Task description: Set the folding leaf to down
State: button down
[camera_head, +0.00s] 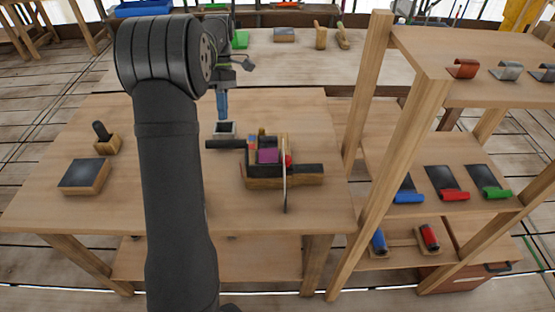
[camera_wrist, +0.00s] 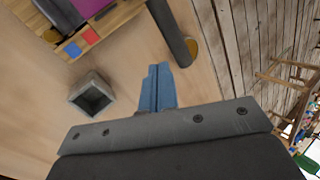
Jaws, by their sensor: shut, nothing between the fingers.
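A wooden assembly (camera_head: 258,180) stands on the table, with a purple block (camera_head: 268,156), small red and blue parts, and dark pieces. A thin pale upright piece (camera_head: 285,186) stands at its right front; I cannot tell whether this is the folding leaf. A dark cylinder (camera_head: 226,144) sticks out to the left of the assembly; it also shows in the wrist view (camera_wrist: 172,32). My gripper (camera_head: 222,116) is shut and empty, pointing down behind and left of the assembly. Its blue fingertips (camera_wrist: 157,70) meet in the wrist view.
A small grey open-topped box (camera_wrist: 92,97) stands near my fingers. A dark-topped block (camera_head: 84,177) and a wooden holder with a black knob (camera_head: 106,138) sit on the left of the table. A wooden shelf rack (camera_head: 450,165) with colored rolls stands at right. The table's front is clear.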

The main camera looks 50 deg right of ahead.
jog(key=c, duration=2.1)
grip_release()
jog(key=o, duration=0.4)
jog(key=shift+r, duration=0.25)
jog(key=o, duration=0.5)
notch_tip(320, 180, up, 12)
jog(key=s+a+n+t+h, duration=0.1)
jog(key=n+t+h, duration=0.1)
jog(key=shift+s+f+n, duration=0.2)
jog(key=shift+s+n, duration=0.2)
jog(key=x, duration=1.7)
jog(key=shift+w+f, duration=0.15)
jog(key=shift+c, duration=0.3)
grip_shut()
